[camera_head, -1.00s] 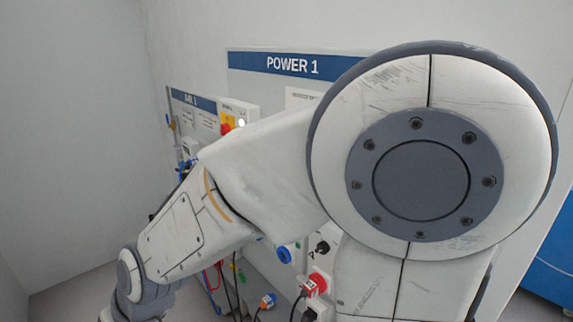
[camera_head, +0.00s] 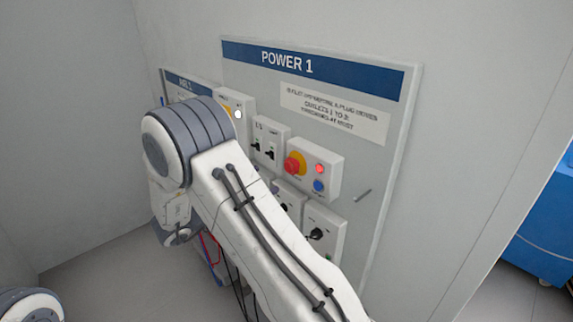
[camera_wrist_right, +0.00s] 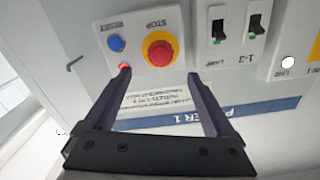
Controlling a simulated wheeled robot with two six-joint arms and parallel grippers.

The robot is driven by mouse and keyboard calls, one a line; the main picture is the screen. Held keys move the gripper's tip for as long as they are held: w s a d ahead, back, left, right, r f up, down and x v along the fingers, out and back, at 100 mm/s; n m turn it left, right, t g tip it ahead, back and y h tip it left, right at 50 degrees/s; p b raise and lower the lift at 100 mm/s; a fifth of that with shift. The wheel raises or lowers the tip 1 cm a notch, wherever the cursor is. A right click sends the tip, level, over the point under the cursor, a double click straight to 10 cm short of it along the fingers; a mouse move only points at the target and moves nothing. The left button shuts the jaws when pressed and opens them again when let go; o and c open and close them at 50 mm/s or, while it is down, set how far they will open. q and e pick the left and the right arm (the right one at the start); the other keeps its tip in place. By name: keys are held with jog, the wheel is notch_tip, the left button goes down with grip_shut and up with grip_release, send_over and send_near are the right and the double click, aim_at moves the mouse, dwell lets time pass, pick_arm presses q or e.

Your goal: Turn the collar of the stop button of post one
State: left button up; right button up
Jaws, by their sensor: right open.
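The stop button is a red mushroom knob (camera_head: 292,165) on a yellow round plate, on a white box of the POWER 1 panel. It also shows in the right wrist view (camera_wrist_right: 159,53), where the picture is upside down and a STOP label is beside it. I cannot tell the collar apart from the knob. My right gripper (camera_wrist_right: 159,73) is open and empty, its two dark fingers spread apart and pointing toward the box, with the button between their lines and apart from them. In the head view my right arm hides its fingers. My left gripper is out of view.
The same box carries a red lamp (camera_head: 320,169) and a blue button (camera_head: 319,186). A switch box (camera_head: 270,142) stands to its left, and a box with a rotary switch (camera_head: 322,232) below. A small peg (camera_head: 362,195) sticks out of the panel (camera_head: 390,130) to the right.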

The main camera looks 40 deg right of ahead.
aim_at(288, 169)
jog(key=d+p, duration=0.1)
jog(key=d, duration=0.2)
jog(key=d+p, duration=0.3)
jog(key=d, duration=0.2)
jog(key=shift+w+d+r+p, duration=0.15)
jog(key=shift+w+d+p, duration=0.15)
jog(key=shift+p, duration=0.05)
jog(key=shift+w+d, duration=0.1)
jog(key=shift+d, duration=0.4)
jog(key=c, duration=1.4)
jog(key=shift+f+b, duration=0.3)
jog(key=shift+o, duration=0.2)
jog(key=m+b, duration=0.6)
jog(key=b, duration=0.6)
jog(key=shift+f, duration=0.15)
jog(key=shift+r+m+b, duration=0.2)
jog(key=shift+m+b, duration=0.5)
jog(key=shift+b, duration=0.05)
